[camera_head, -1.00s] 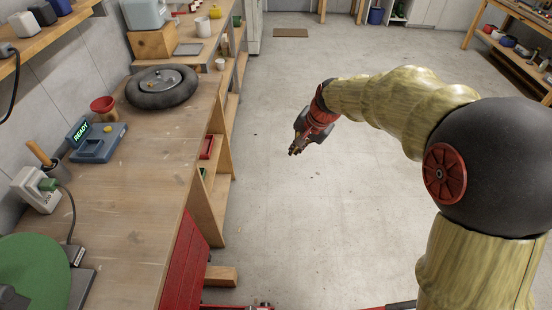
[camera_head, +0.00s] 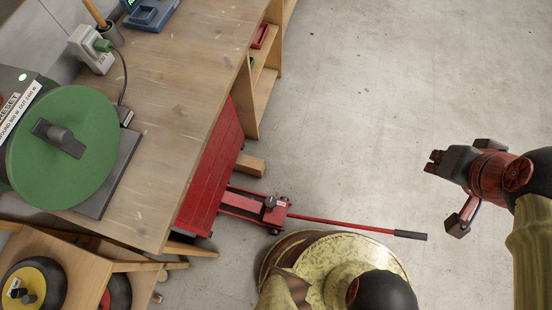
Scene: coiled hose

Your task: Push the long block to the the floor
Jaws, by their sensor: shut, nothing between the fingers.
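A short length of pale wooden block (camera_head: 248,166) sticks out beside the red panel under the workbench (camera_head: 150,160). It looks like the long block, but I cannot be sure. Its far end is hidden, and I cannot tell whether it rests on the floor (camera_head: 350,110). My gripper (camera_head: 434,162) is at the right of the head view, over bare floor, pointing left. It is shut and empty, well apart from the block.
A red floor jack (camera_head: 255,207) with a long handle (camera_head: 340,224) lies just below the block. A green disc machine (camera_head: 65,150) stands on the bench. A wooden rack with wheels (camera_head: 85,275) is at the lower left. Open floor lies between bench and gripper.

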